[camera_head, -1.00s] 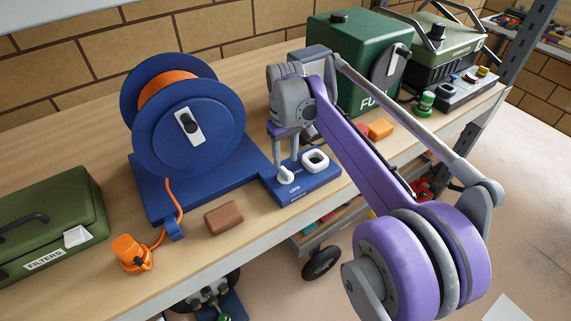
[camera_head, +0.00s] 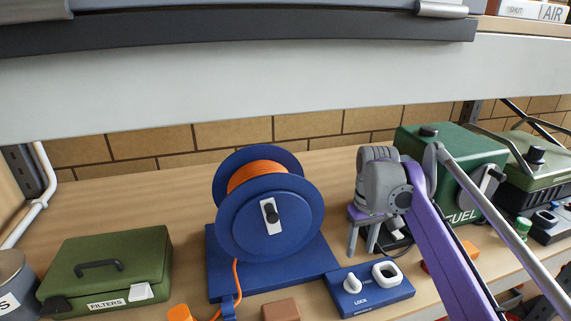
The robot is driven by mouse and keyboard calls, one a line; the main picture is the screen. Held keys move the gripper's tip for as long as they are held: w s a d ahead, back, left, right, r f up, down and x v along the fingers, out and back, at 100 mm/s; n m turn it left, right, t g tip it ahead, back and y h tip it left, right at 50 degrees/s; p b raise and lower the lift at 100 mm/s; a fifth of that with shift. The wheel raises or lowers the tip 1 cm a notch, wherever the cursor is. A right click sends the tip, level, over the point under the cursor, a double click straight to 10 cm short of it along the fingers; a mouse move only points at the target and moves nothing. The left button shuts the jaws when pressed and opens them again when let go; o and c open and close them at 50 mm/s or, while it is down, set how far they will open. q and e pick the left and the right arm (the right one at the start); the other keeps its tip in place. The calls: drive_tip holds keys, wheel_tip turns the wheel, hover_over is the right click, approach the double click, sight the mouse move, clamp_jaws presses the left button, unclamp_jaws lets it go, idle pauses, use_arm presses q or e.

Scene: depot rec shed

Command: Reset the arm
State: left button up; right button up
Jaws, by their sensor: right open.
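My right arm, purple and grey, comes in from the lower right. Its gripper (camera_head: 362,241) points down with two grey fingers apart and nothing visible between them. It shows just behind the blue lock panel (camera_head: 394,295); its height above the bench is hard to judge. The panel bears a white knob (camera_head: 353,284) and a white square ring (camera_head: 386,272). To its left stands a blue reel (camera_head: 238,222) wound with orange cord. My left gripper is not in view.
A green fuel box (camera_head: 462,148) stands behind my right arm. A green filters case (camera_head: 105,262) sits at left. A brown block (camera_head: 281,309) lies at the front. A pale shelf edge (camera_head: 250,85) spans overhead. Bench between case and reel is clear.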

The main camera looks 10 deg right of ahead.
drive_tip(key=s+a+f+t, duration=0.3)
drive_tip(key=s+a+f, duration=0.2)
drive_tip(key=s+f, duration=0.3)
drive_tip(key=s+a+f+t, duration=0.2)
drive_tip(key=s+a+f, duration=0.3)
drive_tip(key=s+f, duration=0.3)
drive_tip(key=s, duration=0.4)
drive_tip(key=shift+f+m+t, duration=0.35)
drive_tip(key=shift+m+t, duration=0.05)
drive_tip(key=shift+a, duration=0.1)
